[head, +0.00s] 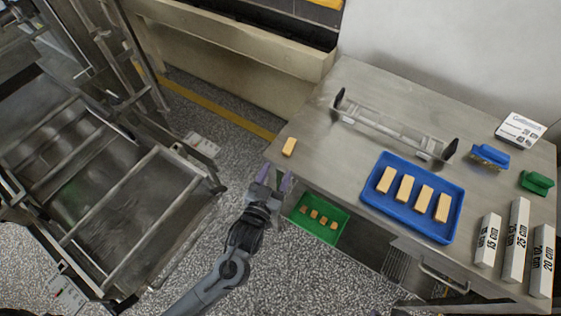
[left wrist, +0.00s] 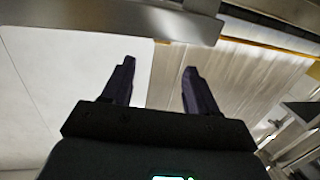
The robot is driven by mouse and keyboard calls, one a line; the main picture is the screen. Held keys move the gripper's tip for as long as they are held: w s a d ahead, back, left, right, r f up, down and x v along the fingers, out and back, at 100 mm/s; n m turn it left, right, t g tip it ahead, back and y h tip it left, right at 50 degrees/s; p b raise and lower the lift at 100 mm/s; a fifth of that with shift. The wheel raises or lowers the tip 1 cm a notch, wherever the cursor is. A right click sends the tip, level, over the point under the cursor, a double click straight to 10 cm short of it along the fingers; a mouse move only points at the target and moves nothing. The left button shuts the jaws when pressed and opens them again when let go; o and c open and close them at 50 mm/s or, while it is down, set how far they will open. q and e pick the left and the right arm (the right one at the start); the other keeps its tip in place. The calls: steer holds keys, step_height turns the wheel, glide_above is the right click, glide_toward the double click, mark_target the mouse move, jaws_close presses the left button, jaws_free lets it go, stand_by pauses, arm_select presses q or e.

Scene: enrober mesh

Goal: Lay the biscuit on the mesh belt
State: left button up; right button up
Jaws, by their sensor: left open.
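A single tan biscuit (head: 289,147) lies on the steel table near its left edge in the head view. Several similar biscuits (head: 405,188) lie in a row in a blue tray. My left gripper (head: 275,178) is open and empty, just short of the single biscuit and apart from it, by the table's left corner. Its two dark fingers (left wrist: 159,75) stand apart in the left wrist view with nothing between them; no biscuit shows there. I cannot clearly make out a mesh belt; a steel-framed machine bed (head: 80,185) stands at the left. My right gripper is not in view.
The blue tray (head: 449,235) sits mid-table. Behind it stands a long rig with black end plates (head: 395,130). Marked white blocks (head: 515,240) and blue and green handled tools (head: 536,182) are at the right. A green bin (head: 319,227) is below the table edge.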

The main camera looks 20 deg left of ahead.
arm_select(q)
steer(key=s+a+f+m+g+h, duration=0.1)
steer(key=s+f+g, duration=0.3)
steer(key=s+g, duration=0.3)
steer(key=shift+s+a+f+h, duration=0.15)
steer(key=shift+s+f+h, duration=0.2)
steer(key=shift+s, duration=0.85)
steer(key=o, duration=0.3)
steer(key=s+a+g, duration=0.1)
steer(key=s+g, duration=0.2)
steer(key=s, duration=0.3)
steer(key=s+a+m+g, duration=0.1)
steer(key=s+a+g, duration=0.1)
steer(key=s, duration=0.4)
steer(key=shift+a+f+g, duration=0.2)
steer(key=shift+f+g, duration=0.15)
steer(key=shift+g, duration=0.35)
steer(key=o, duration=0.4)
steer(key=shift+s+a+y, duration=0.2)
steer(key=shift+s+y, duration=0.25)
steer(key=shift+s, duration=0.1)
steer(key=shift+w+d+r, duration=0.1)
steer(key=shift+d, duration=0.05)
